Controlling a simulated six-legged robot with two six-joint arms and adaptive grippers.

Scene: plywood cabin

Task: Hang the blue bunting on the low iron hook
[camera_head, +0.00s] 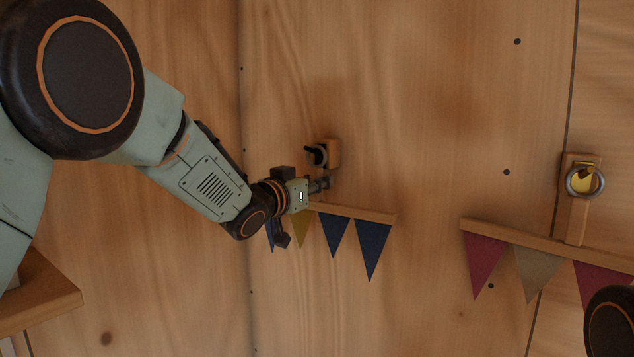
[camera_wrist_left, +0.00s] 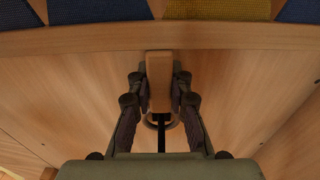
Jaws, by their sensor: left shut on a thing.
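The blue bunting is a wooden bar (camera_head: 368,215) with blue and yellow pennants below it. It also shows in the left wrist view as the bar (camera_wrist_left: 90,40) across the top. My left gripper (camera_head: 322,185) is shut on the bunting's wooden tab (camera_wrist_left: 160,78), with a finger on each side. A grey ring (camera_wrist_left: 149,120) shows at the tab's end. The dark iron hook (camera_head: 310,149) is just above my gripper and also shows in the left wrist view (camera_wrist_left: 161,140). Ring and hook overlap; I cannot tell whether the ring is around the hook. My right gripper is out of view.
Another bunting (camera_head: 484,258), red and tan, hangs at the right with its metal ring (camera_head: 571,184) at a yellow-plated mount. A wooden shelf edge (camera_head: 45,300) is at the lower left. The plywood wall (camera_head: 430,110) is clear between the buntings.

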